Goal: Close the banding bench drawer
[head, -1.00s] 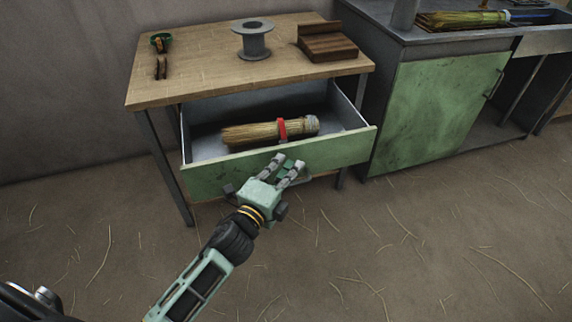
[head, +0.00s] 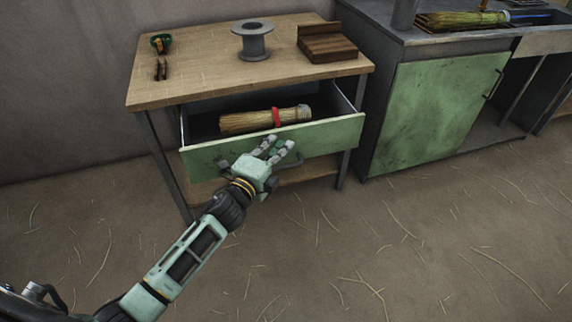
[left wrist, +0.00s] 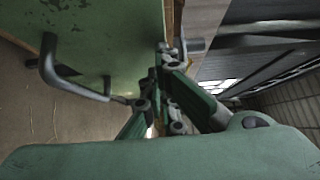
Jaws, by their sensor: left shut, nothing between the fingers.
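The banding bench drawer (head: 330,137) has a green front and stands partly open under the wooden bench top (head: 205,82). A straw broom head (head: 245,121) with a red band lies inside it. My left gripper (head: 278,149) is shut and empty, with its fingers at the middle of the drawer front. In the left wrist view the gripper's fingers (left wrist: 162,80) are close to the green drawer front (left wrist: 105,35), beside its grey bar handle (left wrist: 65,80). I cannot tell exactly where they touch. My right gripper is not in view.
A green-doored cabinet (head: 435,110) stands at the right. The straw-strewn floor (head: 400,250) in front is clear.

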